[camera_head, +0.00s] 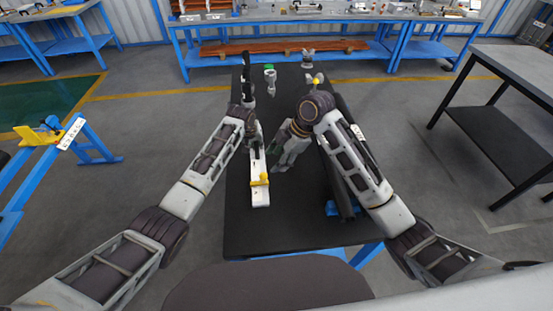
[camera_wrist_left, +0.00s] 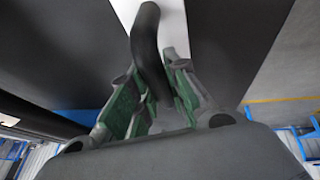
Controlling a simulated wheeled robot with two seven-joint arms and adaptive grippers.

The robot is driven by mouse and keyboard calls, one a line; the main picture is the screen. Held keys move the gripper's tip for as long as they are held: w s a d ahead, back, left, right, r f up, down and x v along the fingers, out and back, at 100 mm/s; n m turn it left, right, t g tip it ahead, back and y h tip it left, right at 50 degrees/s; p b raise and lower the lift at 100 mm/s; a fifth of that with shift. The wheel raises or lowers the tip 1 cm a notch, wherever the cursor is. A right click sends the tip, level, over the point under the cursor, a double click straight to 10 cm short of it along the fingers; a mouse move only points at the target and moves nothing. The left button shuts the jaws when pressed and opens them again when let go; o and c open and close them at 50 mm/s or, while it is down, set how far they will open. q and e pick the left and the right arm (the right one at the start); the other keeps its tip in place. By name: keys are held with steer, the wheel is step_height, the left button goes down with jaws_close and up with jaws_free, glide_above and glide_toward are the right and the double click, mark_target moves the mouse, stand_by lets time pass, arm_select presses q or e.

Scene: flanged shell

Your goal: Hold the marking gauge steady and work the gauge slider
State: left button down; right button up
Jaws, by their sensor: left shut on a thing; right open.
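The marking gauge (camera_head: 260,195) is a long white bar lying on the black table, with a yellow slider (camera_head: 260,180) across it toward its near end. My left gripper (camera_head: 257,148) is at the far end of the gauge. In the left wrist view its green-padded fingers (camera_wrist_left: 155,105) are shut around a black curved handle (camera_wrist_left: 147,45), with the white bar beside it. My right gripper (camera_head: 280,167) is open and empty, just right of the bar and a little beyond the slider, apart from it. The fingertips of my left gripper are partly hidden in the head view.
The black table (camera_head: 280,230) is clear in front. Farther back stand a green-topped part (camera_head: 270,76) and a grey flanged part (camera_head: 308,58). A dark long object with a blue base (camera_head: 333,208) lies at right, partly under my right arm.

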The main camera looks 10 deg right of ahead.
arm_select(q)
steer(key=c, duration=1.3)
jaws_free()
steer(key=shift+r, duration=0.1)
steer(key=v, duration=1.1)
steer(key=shift+s+r, duration=0.15)
steer(key=shift+r, duration=0.2)
steer(key=shift+s+f, duration=0.1)
steer(key=shift+s, duration=0.05)
